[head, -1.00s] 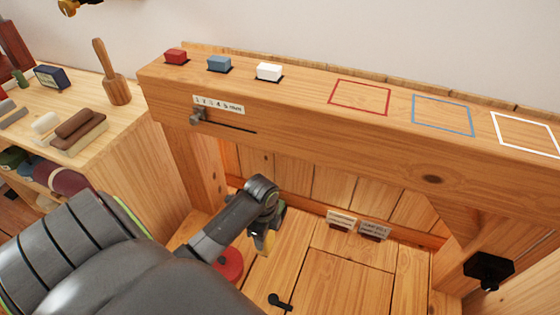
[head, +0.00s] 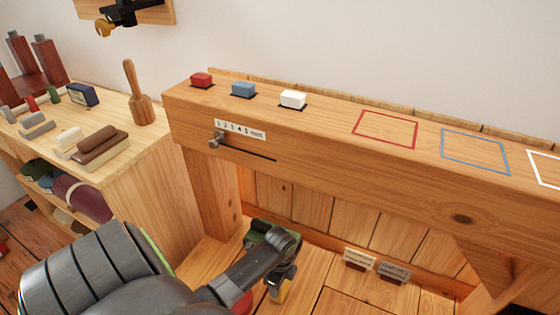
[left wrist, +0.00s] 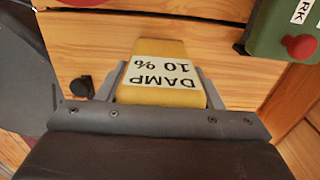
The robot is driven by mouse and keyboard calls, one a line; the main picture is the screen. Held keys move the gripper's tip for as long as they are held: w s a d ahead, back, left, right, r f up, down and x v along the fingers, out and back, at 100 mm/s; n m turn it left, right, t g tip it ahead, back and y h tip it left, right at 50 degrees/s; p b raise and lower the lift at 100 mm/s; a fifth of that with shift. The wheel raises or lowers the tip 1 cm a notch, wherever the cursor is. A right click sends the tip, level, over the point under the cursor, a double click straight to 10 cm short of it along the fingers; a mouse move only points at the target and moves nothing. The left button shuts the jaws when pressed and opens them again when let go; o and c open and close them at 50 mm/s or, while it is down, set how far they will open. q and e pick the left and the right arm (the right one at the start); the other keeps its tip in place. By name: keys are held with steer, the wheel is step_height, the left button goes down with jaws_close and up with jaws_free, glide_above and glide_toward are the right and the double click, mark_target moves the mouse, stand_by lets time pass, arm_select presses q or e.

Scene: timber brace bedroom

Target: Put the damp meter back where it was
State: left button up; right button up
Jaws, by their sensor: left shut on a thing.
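The damp meter (left wrist: 160,78) is a yellow block with a white label reading "DAMP 10 %". In the left wrist view it sits between the fingers of my left gripper (left wrist: 158,95), which is shut on it. The gripper's fingers (head: 276,284) are mostly hidden there by the wrist. I cannot tell whether the meter touches the wooden surface below. My right gripper is not in view.
A green box with a red knob (left wrist: 300,47) is close by at the right of the left wrist view. The timber beam (head: 330,135) carries red, blue and white blocks and coloured outlines. A workbench (head: 110,160) with tools stands left.

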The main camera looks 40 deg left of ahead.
arm_select(q)
steer(key=shift+f, duration=0.35)
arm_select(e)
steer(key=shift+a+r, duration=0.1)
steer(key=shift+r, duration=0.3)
arm_select(q)
steer(key=shift+f, duration=0.15)
steer(key=o, duration=1)
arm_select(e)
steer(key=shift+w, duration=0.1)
